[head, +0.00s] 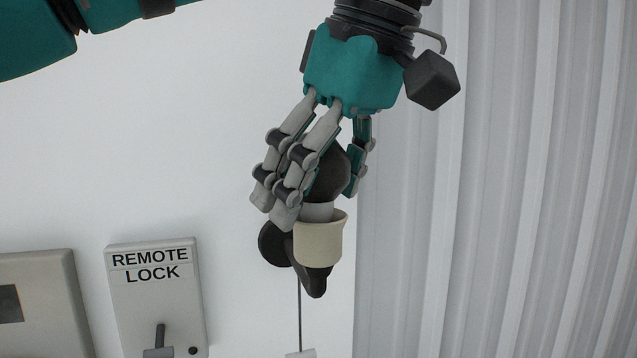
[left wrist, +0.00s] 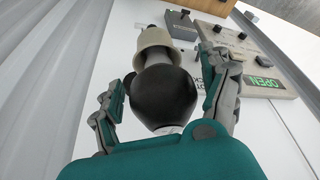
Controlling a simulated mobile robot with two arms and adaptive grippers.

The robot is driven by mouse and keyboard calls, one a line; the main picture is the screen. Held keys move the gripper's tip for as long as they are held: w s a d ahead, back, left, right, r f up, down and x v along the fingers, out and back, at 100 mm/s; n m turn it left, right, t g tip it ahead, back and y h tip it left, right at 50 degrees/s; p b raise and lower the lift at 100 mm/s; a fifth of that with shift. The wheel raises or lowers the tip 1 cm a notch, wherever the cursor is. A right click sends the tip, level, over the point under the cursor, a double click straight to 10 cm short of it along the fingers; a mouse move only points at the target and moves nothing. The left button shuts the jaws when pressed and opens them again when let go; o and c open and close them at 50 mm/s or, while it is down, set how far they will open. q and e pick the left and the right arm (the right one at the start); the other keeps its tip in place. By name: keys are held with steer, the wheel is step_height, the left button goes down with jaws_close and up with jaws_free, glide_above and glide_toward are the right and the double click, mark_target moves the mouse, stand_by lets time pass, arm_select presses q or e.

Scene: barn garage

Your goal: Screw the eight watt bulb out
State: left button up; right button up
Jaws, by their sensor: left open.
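A dark, rounded bulb (head: 328,178) sits in a cream socket (head: 319,243) on a black wall fixture (head: 314,278). My left gripper (head: 318,190) comes down from above, with its fingers spread on both sides of the bulb. In the left wrist view the dark bulb (left wrist: 162,97) lies between the open fingers, with the cream socket (left wrist: 157,47) beyond it. A gap shows between the bulb and the fingers there. The bulb's wattage marking cannot be seen. My right gripper is in neither view.
A "REMOTE LOCK" panel (head: 153,300) with a small lever is on the white wall at lower left, beside another grey box (head: 45,310). A corrugated surface (head: 500,180) fills the right side. A control box with a green "OPEN" display (left wrist: 262,82) shows in the left wrist view.

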arm_select(q)
steer(key=m+h, duration=0.1)
steer(key=m, duration=0.2)
steer(key=m+t+h, duration=0.1)
steer(key=m, duration=0.1)
steer(key=shift+m, duration=0.4)
steer(key=m, duration=0.1)
steer(key=m+h, duration=0.1)
steer(key=m, duration=0.2)
steer(key=shift+a+h, duration=0.25)
steer(key=shift+h, duration=0.05)
steer(key=m, duration=0.2)
steer(key=m+h, duration=0.1)
steer(key=m, duration=0.1)
steer(key=shift+w+m+h, duration=0.1)
steer(key=shift+m+h, duration=0.2)
steer(key=m+h, duration=0.1)
steer(key=m, duration=0.2)
steer(key=shift+d, duration=0.15)
steer(key=c, duration=0.9)
steer(key=shift+g, duration=0.3)
